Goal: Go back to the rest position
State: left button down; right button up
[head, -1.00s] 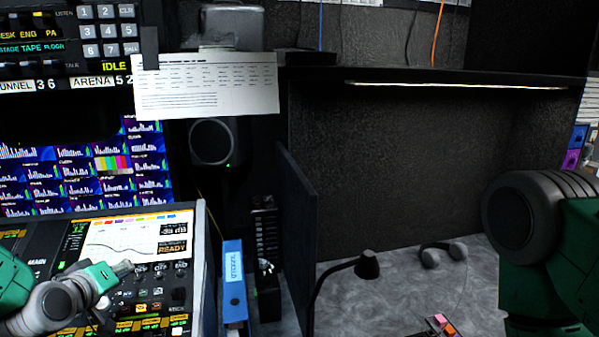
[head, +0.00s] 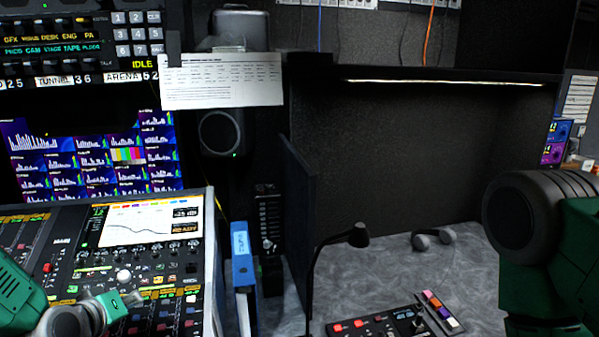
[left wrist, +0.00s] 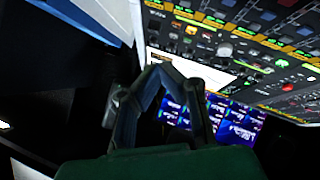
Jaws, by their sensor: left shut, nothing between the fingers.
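My left gripper (head: 128,299) is at the lower left of the head view, over the sloping mixing console (head: 160,262). In the left wrist view its two fingers (left wrist: 160,70) meet at the tips, with nothing between them. The console shows there too, at the upper right, with a gap of unclear size to the fingers. My right arm stands at the right edge of the head view; its gripper is out of the picture.
A blue binder (head: 242,270) stands right of the console. A black desk lamp (head: 357,236), headphones (head: 433,239) and a button panel (head: 393,322) are on the grey desk (head: 385,275). A dark upright divider (head: 312,220) separates console and desk. A speaker (head: 222,134) hangs behind.

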pick_arm(q)
jog(key=s+d+f+m+g, duration=0.2)
jog(key=s+d+f+g, duration=0.1)
jog(key=s+f, duration=0.55)
jog(key=s+d+f+m+g, duration=0.1)
jog(key=s+d+f+g, duration=0.15)
jog(key=s+f, duration=0.6)
jog(key=s+f+m+g+b, duration=0.1)
jog(key=s+f+m+g, duration=0.15)
jog(key=s, duration=0.75)
jog(key=s+f+m+g, duration=0.1)
jog(key=s+g, duration=0.3)
jog(key=s, duration=0.7)
jog(key=w+d+f+b, duration=0.1)
jog(key=w+f+b, duration=0.2)
jog(key=f+b, duration=0.7)
jog(key=shift+t+y, duration=0.3)
jog(key=shift+t, duration=0.1)
jog(key=shift+d+r+m, duration=0.1)
jog(key=shift+m, duration=0.15)
jog(key=shift+w, duration=0.2)
jog(key=shift+s, duration=0.1)
